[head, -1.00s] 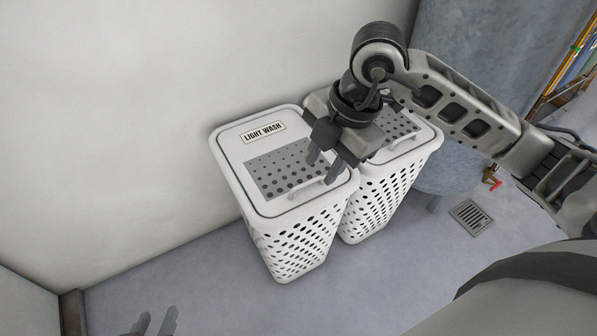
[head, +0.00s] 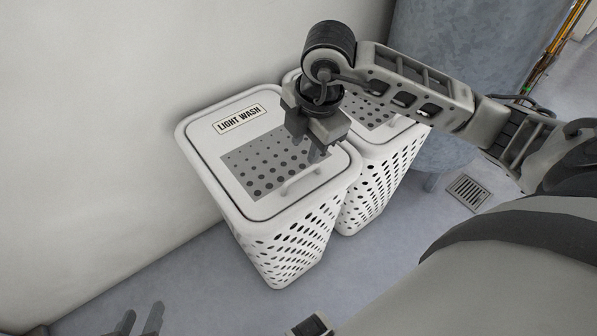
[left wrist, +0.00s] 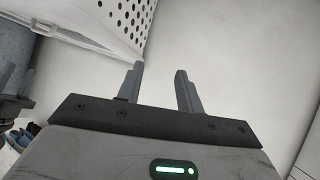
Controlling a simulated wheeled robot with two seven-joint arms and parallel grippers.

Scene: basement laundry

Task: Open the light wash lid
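The white light wash hamper (head: 285,240) stands against the wall in the head view, with its lid (head: 215,150) shut. The lid has a "LIGHT WASH" label (head: 240,118) at the back, a perforated grey panel and a small white handle (head: 300,183) near its front edge. My right gripper (head: 309,148) points down above the right side of the lid, just behind the handle as seen. Its fingers look apart and empty; contact with the lid cannot be told.
A second white hamper (head: 385,170) stands close on the right, partly hidden by my right arm. A grey-blue rounded object (head: 455,80) is behind it. A floor drain (head: 468,192) lies at right. Floor in front of the hampers is clear.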

